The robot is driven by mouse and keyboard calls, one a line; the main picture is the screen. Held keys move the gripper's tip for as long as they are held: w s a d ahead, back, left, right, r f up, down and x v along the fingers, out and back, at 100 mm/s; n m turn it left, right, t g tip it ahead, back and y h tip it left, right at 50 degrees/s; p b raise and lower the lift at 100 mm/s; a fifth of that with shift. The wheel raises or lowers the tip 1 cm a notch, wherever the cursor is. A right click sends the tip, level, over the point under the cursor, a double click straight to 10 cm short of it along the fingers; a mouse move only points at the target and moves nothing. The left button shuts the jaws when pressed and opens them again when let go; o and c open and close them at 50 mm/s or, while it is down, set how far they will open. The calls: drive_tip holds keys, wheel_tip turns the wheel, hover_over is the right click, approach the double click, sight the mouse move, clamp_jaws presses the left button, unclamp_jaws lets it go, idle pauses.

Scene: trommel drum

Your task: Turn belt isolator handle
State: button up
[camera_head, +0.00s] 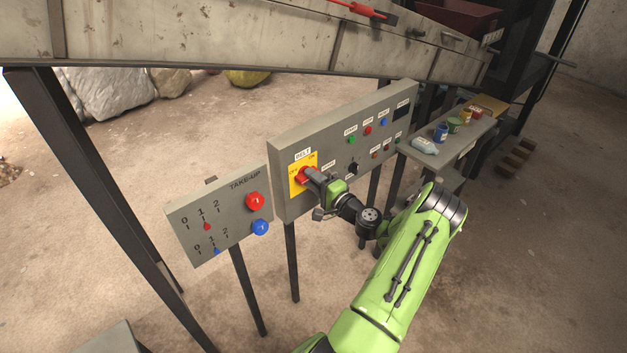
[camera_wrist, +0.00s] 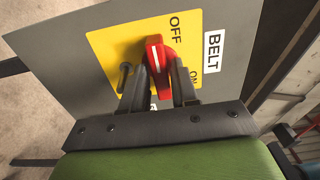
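The belt isolator handle is a red knob (camera_wrist: 155,55) with a white line, on a yellow plate (camera_wrist: 118,45) marked OFF and ON under a BELT label. In the wrist view the white line lies nearer the OFF word than the ON word. In the head view the red handle (camera_head: 303,175) sits at the left of the grey control panel (camera_head: 284,150), partly hidden by my gripper (camera_head: 314,177). In the wrist view the two dark fingers of my gripper (camera_wrist: 160,82) flank the handle and appear closed on it.
A TAKE-UP panel (camera_head: 232,205) with red and blue knobs stands to the left. Buttons and a black knob (camera_head: 352,168) are right of my gripper. A shelf (camera_head: 470,142) with a bottle and tins stands farther right. A dark bolt-like part (camera_wrist: 124,76) is beside the left finger.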

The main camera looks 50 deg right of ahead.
drive_tip(key=shift+c, duration=0.2)
clamp_jaws()
drive_tip(key=shift+m, duration=0.3)
drive_tip(key=m+p, duration=0.1)
drive_tip(key=m, duration=0.2)
drive_tip(key=m+p, duration=0.1)
drive_tip(key=m, duration=0.3)
drive_tip(key=m+p, duration=0.2)
drive_tip(key=m, duration=0.3)
drive_tip(key=shift+m, duration=0.3)
drive_tip(key=shift+m+p, duration=0.65)
drive_tip(key=shift+m, duration=1.65)
drive_tip(key=shift+f, duration=0.1)
